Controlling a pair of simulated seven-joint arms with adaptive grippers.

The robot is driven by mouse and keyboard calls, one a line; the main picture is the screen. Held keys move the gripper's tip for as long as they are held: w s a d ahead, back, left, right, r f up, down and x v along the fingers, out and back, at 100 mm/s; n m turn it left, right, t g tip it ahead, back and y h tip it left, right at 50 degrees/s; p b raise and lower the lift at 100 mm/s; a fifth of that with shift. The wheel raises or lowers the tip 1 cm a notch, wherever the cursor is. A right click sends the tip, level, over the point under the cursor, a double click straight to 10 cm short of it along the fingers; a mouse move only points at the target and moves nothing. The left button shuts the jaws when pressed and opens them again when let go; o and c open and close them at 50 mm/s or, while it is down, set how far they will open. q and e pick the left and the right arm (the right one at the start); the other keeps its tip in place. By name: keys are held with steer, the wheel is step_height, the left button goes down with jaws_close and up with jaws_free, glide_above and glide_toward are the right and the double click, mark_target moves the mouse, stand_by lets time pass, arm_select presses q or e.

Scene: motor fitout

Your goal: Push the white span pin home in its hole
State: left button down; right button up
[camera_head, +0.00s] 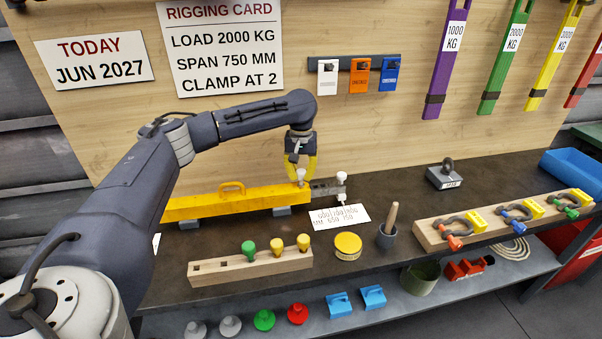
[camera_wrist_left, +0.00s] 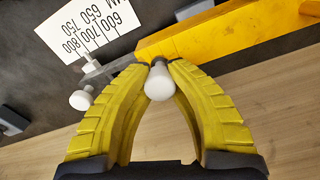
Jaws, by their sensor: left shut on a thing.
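A yellow spreader beam (camera_head: 235,201) lies on supports on the bench, with a dark grey sliding bar (camera_head: 325,186) out of its right end. A white-headed pin (camera_head: 300,176) stands at that end of the beam. My left gripper (camera_head: 299,170) points down at it from above. In the left wrist view its yellow fingertips (camera_wrist_left: 158,65) are closed around the pin's white head (camera_wrist_left: 158,84). The fingers and head hide the hole and shaft, so I cannot tell how deep the pin sits. Another white-headed piece (camera_head: 341,177) stands at the bar's outer end. My right gripper is out of view.
A printed span scale card (camera_head: 339,217) lies in front of the bar. A wooden block with green and yellow knobs (camera_head: 250,267), a yellow tin (camera_head: 348,245) and a dark cup (camera_head: 387,237) stand nearer the front. A shackle rack (camera_head: 505,222) is at right.

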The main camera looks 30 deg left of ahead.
arm_select(q)
steer(key=shift+f, duration=0.2)
steer(key=c, duration=1.3)
jaws_free()
step_height(320, 180, up, 12)
